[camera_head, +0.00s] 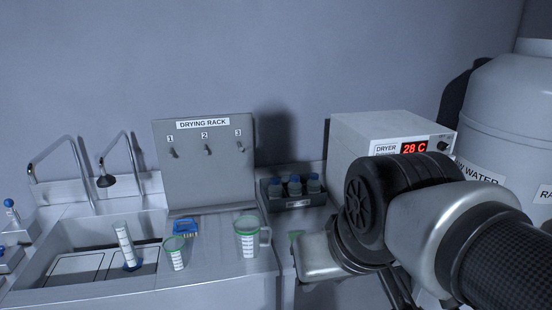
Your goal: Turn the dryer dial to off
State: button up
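The dryer (375,131) is a pale box at the right, on the counter against the wall. Its front carries a DRYER label and a red display (414,148) reading 28 C. The dial (443,146) is a small dark knob just right of the display; its setting is too small to read. My arm crosses in front of the dryer and hides the lower part of its front. My gripper's fingers do not show clearly; dark parts below my wrist may belong to it. I see no contact with the dial.
A large white water tank (508,110) stands close right of the dryer. A bottle crate (298,203), a green-rimmed jug (247,238) and a beaker (176,253) stand on the counter. A drying rack (205,185) and sink (70,285) are left.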

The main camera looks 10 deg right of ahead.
aim_at(442, 146)
jog(key=z, duration=0.95)
